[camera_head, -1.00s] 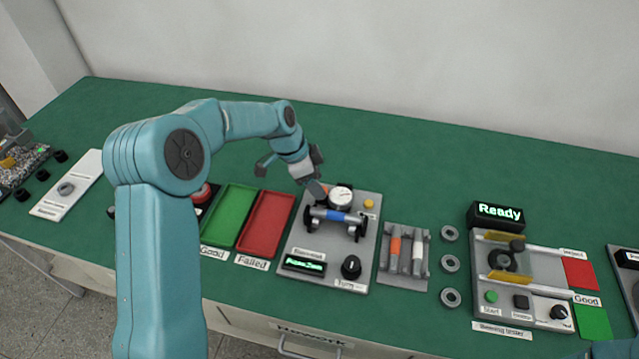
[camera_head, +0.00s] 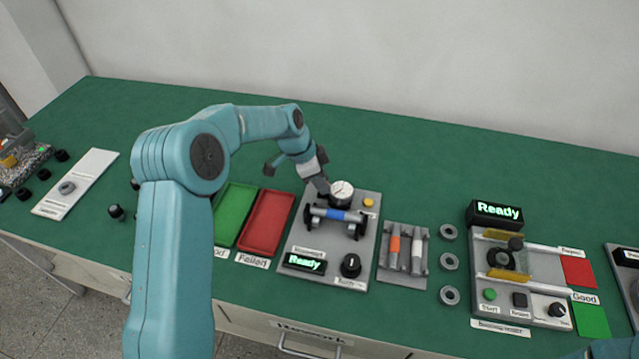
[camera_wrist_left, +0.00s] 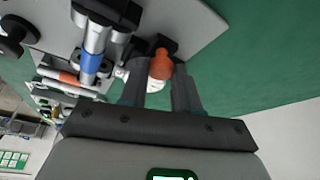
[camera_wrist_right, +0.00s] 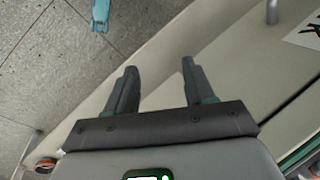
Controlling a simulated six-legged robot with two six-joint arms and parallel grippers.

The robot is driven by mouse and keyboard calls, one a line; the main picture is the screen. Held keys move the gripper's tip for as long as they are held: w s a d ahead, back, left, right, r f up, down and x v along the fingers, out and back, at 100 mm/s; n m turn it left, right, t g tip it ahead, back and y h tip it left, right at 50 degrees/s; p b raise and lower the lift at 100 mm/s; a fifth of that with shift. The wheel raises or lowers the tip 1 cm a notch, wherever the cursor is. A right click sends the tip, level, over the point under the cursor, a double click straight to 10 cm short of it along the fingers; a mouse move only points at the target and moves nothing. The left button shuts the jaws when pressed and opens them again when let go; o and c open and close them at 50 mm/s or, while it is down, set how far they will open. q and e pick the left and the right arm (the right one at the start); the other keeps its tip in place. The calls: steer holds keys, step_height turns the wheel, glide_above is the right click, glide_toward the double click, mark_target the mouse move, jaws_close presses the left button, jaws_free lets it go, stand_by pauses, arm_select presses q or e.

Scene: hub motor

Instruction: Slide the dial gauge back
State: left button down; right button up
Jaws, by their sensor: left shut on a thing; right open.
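The dial gauge (camera_head: 341,192), with a round white face, stands at the back of the grey measuring station (camera_head: 298,232). My left gripper (camera_head: 321,184) reaches it from the back left and is shut on it. A shaft with a blue middle band (camera_head: 335,215) lies across the station in front of the gauge. The station display (camera_head: 304,263) reads Ready. My right gripper (camera_wrist_right: 160,88) is open and empty in its wrist view.
A yellow button (camera_head: 369,202) is right of the gauge. A black knob (camera_head: 351,265) is at the station's front. Red (camera_head: 266,222) and green (camera_head: 233,212) trays lie left. A rack (camera_head: 403,270) stands right. The green bench behind the station is clear.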

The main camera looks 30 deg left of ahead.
arm_select(q)
steer(key=shift+w+a, duration=0.2)
steer(key=shift+w, duration=0.65)
steer(key=c, duration=1.1)
jaws_free()
steer(key=shift+o, duration=1.3)
steer(key=shift+w, duration=0.1)
steer(key=shift+w+f, duration=0.1)
steer(key=shift+s+a+r, duration=0.1)
steer(key=shift+s+r, duration=0.15)
steer(key=shift+r, duration=0.1)
steer(key=v, duration=1.5)
steer(key=shift+a+r+b, duration=0.15)
steer(key=shift+r+b, duration=0.2)
steer(key=shift+b, duration=0.05)
